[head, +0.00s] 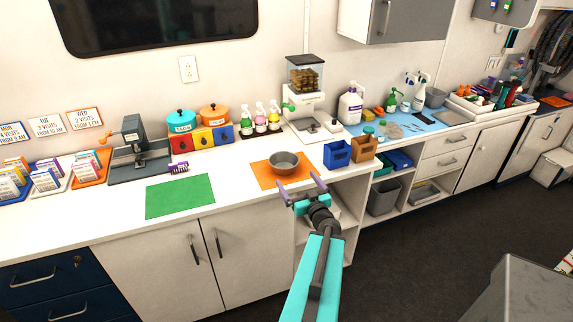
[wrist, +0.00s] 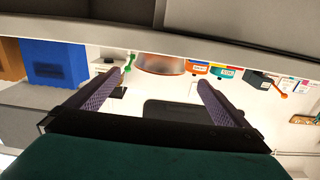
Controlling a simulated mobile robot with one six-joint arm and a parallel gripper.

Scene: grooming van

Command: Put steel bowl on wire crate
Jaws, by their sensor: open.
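The steel bowl (head: 284,163) sits upright on an orange mat (head: 262,178) near the counter's front edge. In the wrist view, which appears upside down, the bowl (wrist: 160,66) shows beyond and between the fingertips. My gripper (head: 299,190) is open and empty, with its two purple fingers spread just in front of the bowl, by the counter edge. The fingers (wrist: 162,82) do not appear to touch the bowl. I cannot make out a wire crate in either view.
Blue and brown bins (head: 338,154) stand right of the bowl, and a treat dispenser (head: 308,92) stands behind it. A green mat (head: 180,196) lies bare to the left. A grey box-like surface (head: 512,288) stands lower right.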

